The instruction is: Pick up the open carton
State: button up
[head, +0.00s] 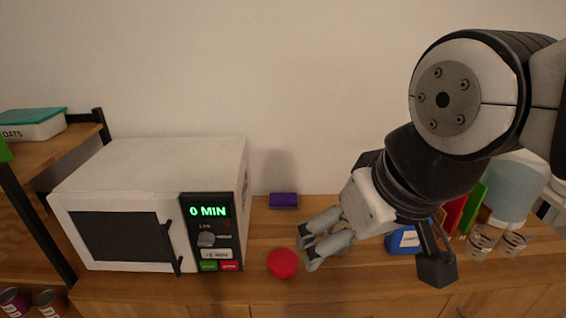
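I cannot make out an open carton for certain. A small blue item with a pale label (402,241) stands on the wooden counter behind my arm, partly hidden; I cannot tell whether it is a carton. My gripper (305,250) reaches left and down over the counter. Its two fingers look apart, with nothing seen between them. Its tips are just right of a round red object (282,263), and whether they touch it is unclear. A small purple box (284,200) lies by the wall, behind the gripper.
A white microwave (150,205) reading 0 MIN fills the left of the counter (330,285). Red (453,213) and green (475,207) upright panels, clear glasses (512,243) and a pale blue container (515,190) crowd the right. A shelf with an oats box (32,125) is far left.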

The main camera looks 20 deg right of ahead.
aim_at(404, 241)
jog(key=z, duration=1)
